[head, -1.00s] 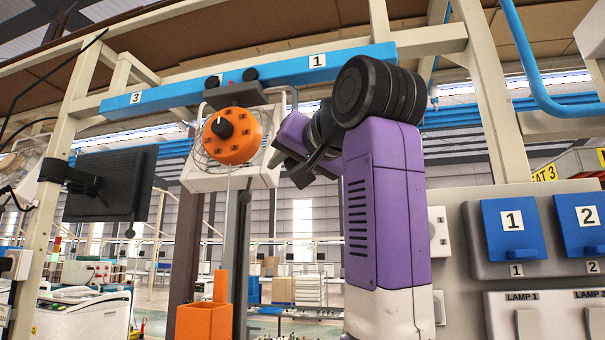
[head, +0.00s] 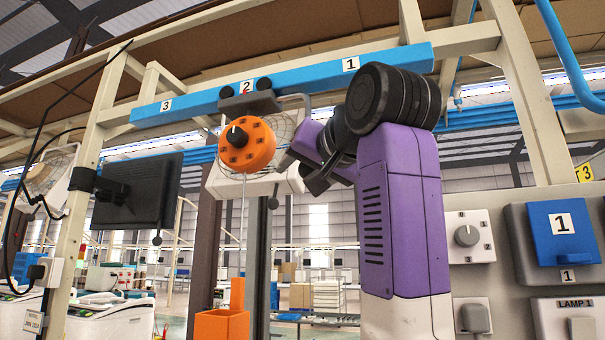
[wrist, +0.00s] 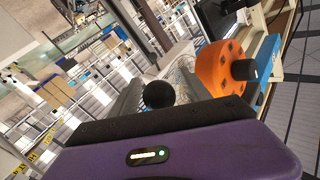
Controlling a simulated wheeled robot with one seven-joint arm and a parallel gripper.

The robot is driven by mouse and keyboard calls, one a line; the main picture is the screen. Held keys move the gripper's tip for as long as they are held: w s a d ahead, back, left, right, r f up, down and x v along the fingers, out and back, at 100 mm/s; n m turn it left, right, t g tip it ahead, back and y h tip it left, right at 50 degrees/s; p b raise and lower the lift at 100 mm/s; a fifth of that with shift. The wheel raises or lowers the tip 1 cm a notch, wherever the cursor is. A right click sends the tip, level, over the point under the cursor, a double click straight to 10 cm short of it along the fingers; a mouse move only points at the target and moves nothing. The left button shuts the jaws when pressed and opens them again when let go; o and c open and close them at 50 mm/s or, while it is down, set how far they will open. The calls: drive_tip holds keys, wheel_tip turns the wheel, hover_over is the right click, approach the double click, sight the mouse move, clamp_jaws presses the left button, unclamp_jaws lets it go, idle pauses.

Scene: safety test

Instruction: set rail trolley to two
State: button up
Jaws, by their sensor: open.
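The rail trolley (head: 250,103) is a dark carriage with two black wheels on the blue rail (head: 310,82). The number 2 label shows between its wheels, with a small red mark by it. An orange disc with a black knob (head: 246,146) hangs below the trolley and also shows in the wrist view (wrist: 222,68). A grey curved bar (head: 298,98) reaches right from the trolley. My gripper (head: 297,168) is open, just right of the orange disc. In the wrist view a black ball (wrist: 159,95) appears between the fingers; whether they touch it is unclear.
A white-framed fan (head: 250,186) is behind the disc. A black monitor (head: 138,190) is at left on a frame post. An orange bin (head: 222,325) stands below. A panel with a dial (head: 467,236) and a blue cover (head: 562,232) is at right.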

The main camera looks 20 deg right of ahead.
drive_tip(key=shift+s, duration=0.1)
drive_tip(key=s+b, duration=0.3)
drive_tip(key=s, duration=0.4)
drive_tip(key=shift+s+d, duration=0.15)
drive_tip(key=shift+s, duration=0.15)
idle(0.3)
